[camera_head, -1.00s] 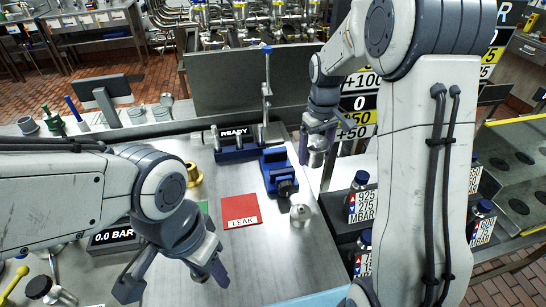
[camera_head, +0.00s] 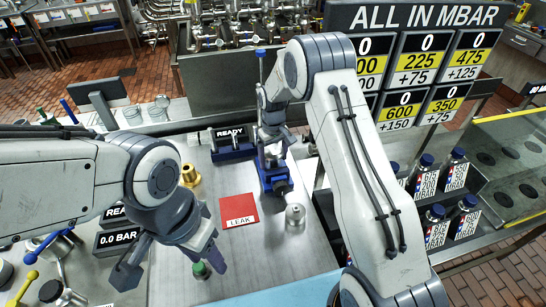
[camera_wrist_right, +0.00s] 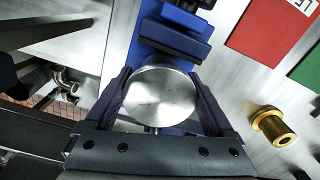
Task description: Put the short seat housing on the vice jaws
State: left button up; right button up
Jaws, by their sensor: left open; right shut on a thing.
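My right gripper (camera_head: 272,158) is at the blue vice (camera_head: 276,183), shut on a silver round metal housing. In the right wrist view the housing's flat round top (camera_wrist_right: 160,94) sits between the two dark fingers. It overlaps the blue vice (camera_wrist_right: 175,38), whose jaw blocks show just beyond it. I cannot tell whether the housing touches the jaws or hangs just above them. My left gripper (camera_head: 170,264) is open and empty over the front left of the bench, apart from the vice.
A second silver cylindrical part (camera_head: 295,217) stands right of the vice's front. A red LEAK plate (camera_head: 238,210) and a brass flanged part (camera_head: 190,174) lie left of the vice. A green-topped item (camera_head: 200,270) is near my left gripper. A READY display (camera_head: 230,140) stands behind.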

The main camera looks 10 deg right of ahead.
jog(key=shift+f, duration=0.4)
pick_arm(q)
jog(key=shift+r, duration=0.3)
pick_arm(e)
jog(key=shift+f, duration=0.2)
jog(key=shift+f, duration=0.1)
